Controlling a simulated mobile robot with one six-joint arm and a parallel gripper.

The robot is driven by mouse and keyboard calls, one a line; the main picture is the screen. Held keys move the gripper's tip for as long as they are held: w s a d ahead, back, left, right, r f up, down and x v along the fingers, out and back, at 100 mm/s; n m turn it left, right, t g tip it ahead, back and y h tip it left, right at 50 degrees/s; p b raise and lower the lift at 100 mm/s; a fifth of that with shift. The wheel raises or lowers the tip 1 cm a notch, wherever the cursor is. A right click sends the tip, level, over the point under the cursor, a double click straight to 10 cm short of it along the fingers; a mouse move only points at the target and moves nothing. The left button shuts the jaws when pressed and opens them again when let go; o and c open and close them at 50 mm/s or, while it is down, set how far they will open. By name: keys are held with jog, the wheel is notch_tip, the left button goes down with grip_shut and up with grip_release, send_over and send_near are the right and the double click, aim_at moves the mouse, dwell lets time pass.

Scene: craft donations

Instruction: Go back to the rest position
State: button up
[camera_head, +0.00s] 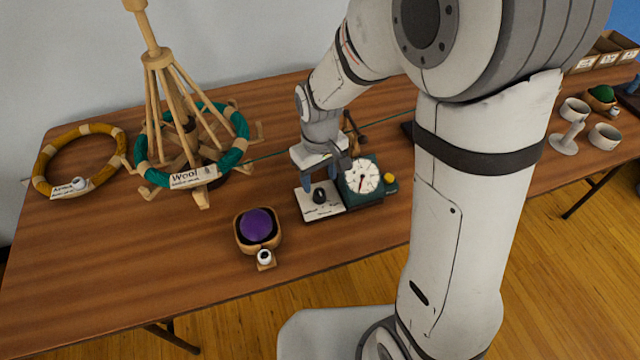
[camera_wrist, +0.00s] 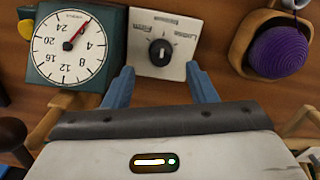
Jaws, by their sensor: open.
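My gripper (camera_wrist: 161,88) is open, its two blue fingers apart with nothing between them in the wrist view. In the head view, my gripper (camera_head: 318,182) is low over the table (camera_head: 150,270), right by a white control box with a black knob (camera_head: 321,197). The knob box (camera_wrist: 180,20) also shows in the wrist view, just beyond the fingertips, with printed labels partly readable. I cannot tell whether a finger touches the box. My arm reaches in from the right and hides part of the table.
A dial counter (camera_head: 361,177) adjoins the knob box. A purple ball of yarn in a wooden bowl (camera_head: 257,229) is to the left. White cups (camera_head: 605,136) are far right.

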jog(key=shift+r, duration=1.25)
